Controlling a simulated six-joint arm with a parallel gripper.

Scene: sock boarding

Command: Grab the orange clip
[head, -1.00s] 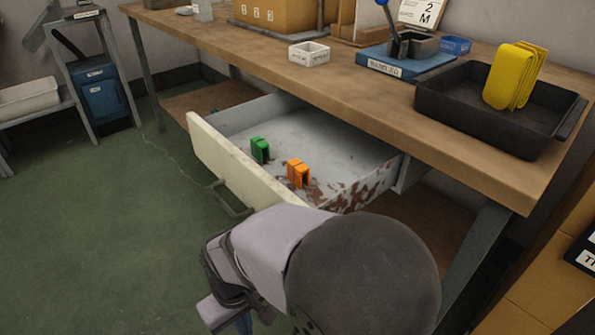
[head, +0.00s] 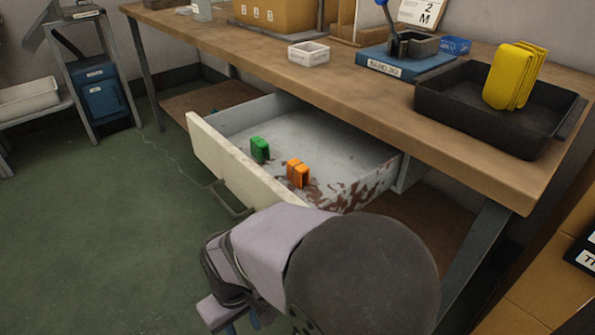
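The orange clip (head: 298,173) stands in the open drawer (head: 320,138), near the inside of its pale front panel and toward the right. A green clip (head: 260,149) stands to its left, apart from it. My gripper (head: 243,322) shows only in part at the bottom edge, below and in front of the drawer and well apart from the orange clip. Small blue parts show there. Its fingertips are mostly hidden or cut off, so its opening cannot be made out.
The drawer front (head: 238,172) with its handle (head: 232,200) stands between my arm and the clips. The wooden worktop (head: 370,95) overhangs the back of the drawer. A black tray (head: 470,113) holding yellow material sits on the worktop at right.

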